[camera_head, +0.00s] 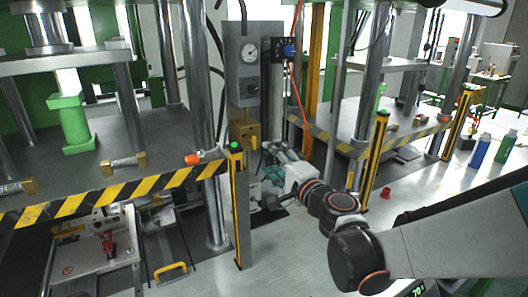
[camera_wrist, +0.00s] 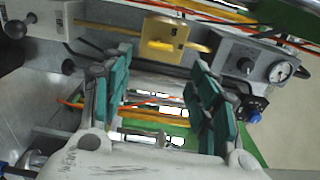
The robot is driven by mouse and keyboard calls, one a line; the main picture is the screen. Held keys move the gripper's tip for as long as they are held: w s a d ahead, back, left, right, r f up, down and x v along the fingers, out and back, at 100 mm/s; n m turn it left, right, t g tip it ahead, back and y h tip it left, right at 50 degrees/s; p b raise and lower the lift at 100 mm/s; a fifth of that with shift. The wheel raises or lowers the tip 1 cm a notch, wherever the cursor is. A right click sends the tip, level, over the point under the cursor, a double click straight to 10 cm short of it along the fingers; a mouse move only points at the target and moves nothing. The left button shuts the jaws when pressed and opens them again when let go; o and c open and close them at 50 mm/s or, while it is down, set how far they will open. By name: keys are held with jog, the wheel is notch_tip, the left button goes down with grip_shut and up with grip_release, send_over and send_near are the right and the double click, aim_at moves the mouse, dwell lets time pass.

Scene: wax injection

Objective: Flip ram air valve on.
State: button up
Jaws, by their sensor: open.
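A grey panel box (camera_head: 252,62) with a round gauge stands on the post between the two presses. A blue knob (camera_head: 290,51) on a dark fitting is at its right; in the wrist view the blue knob (camera_wrist: 254,117) is at the right, below the gauge (camera_wrist: 280,70). A yellow block (camera_head: 244,135) hangs below the panel; the wrist view shows it (camera_wrist: 165,40) with a yellow lever. I see no label telling which is the ram air valve. My gripper (camera_head: 271,164) is open, below and right of the yellow block. Its teal fingers (camera_wrist: 162,95) are apart with nothing between them.
Yellow-black guard posts (camera_head: 238,205) flank the gap my arm reaches through. The left press table (camera_head: 115,185) has a striped edge. An orange hose (camera_head: 299,95) runs down near the panel. A red cup (camera_head: 386,192) and bottles (camera_head: 480,150) stand at the right.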

jog(key=shift+v, duration=1.1)
jog(key=s+f+n+g, duration=0.3)
jog(key=s+n+g, duration=0.3)
jog(key=s+n, duration=0.4)
jog(key=s+d+f+n+g+h, duration=0.1)
jog(key=s+d+f+h, duration=0.2)
jog(key=s+d, duration=0.2)
jog(key=s+d+f+n+g+h, duration=0.2)
jog(key=s+d+f+h, duration=0.1)
jog(key=s, duration=0.7)
jog(key=shift+d+n+g+h, duration=0.3)
jog(key=shift+d+h, duration=0.2)
jog(key=shift+d, duration=0.6)
jog(key=shift+f, duration=0.1)
jog(key=shift+c, duration=0.6)
